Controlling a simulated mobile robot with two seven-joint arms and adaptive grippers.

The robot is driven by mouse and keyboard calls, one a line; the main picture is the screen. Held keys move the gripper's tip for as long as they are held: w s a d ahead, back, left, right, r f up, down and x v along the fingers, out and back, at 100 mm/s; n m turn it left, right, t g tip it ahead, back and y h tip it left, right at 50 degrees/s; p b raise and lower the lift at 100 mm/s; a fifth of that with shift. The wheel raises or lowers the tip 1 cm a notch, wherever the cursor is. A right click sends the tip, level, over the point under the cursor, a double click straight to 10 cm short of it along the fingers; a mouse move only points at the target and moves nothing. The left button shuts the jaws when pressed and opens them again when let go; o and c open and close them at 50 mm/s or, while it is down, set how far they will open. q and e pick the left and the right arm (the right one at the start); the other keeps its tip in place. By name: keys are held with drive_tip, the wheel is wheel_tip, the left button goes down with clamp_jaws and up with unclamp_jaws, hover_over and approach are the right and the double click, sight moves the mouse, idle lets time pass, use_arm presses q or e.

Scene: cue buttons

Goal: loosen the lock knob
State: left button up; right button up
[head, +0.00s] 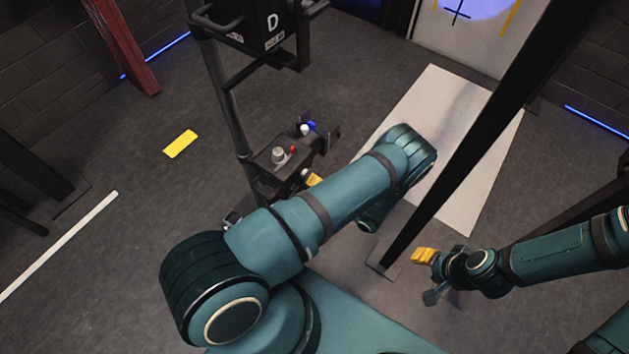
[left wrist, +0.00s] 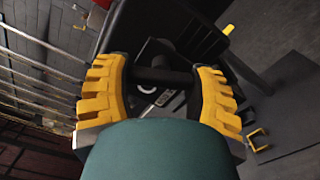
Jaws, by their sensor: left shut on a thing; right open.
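My left gripper (head: 314,179) is mostly hidden behind my own arm in the head view; only a bit of yellow finger shows beside the control box. In the left wrist view its two yellow fingers (left wrist: 160,85) are shut on a dark, bar-shaped part (left wrist: 160,75), which looks like the lock knob. The fingers hide its ends, and I cannot tell how far it is turned. My right gripper (head: 428,275) is open and empty, low at the right, away from the stand.
A dark control box (head: 270,160) with grey, red, white and blue knobs sits on the stand's pole (head: 222,95). A black housing marked D (head: 262,30) is above it. A dark slanting post (head: 470,150) stands between the stand and my right gripper.

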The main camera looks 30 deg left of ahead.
use_arm(q)
drive_tip(key=shift+d, duration=0.15)
idle(0.3)
drive_tip(key=o, duration=1.2)
drive_tip(key=d, duration=1.2)
drive_tip(key=shift+s, duration=0.45)
drive_tip(key=shift+s, duration=0.1)
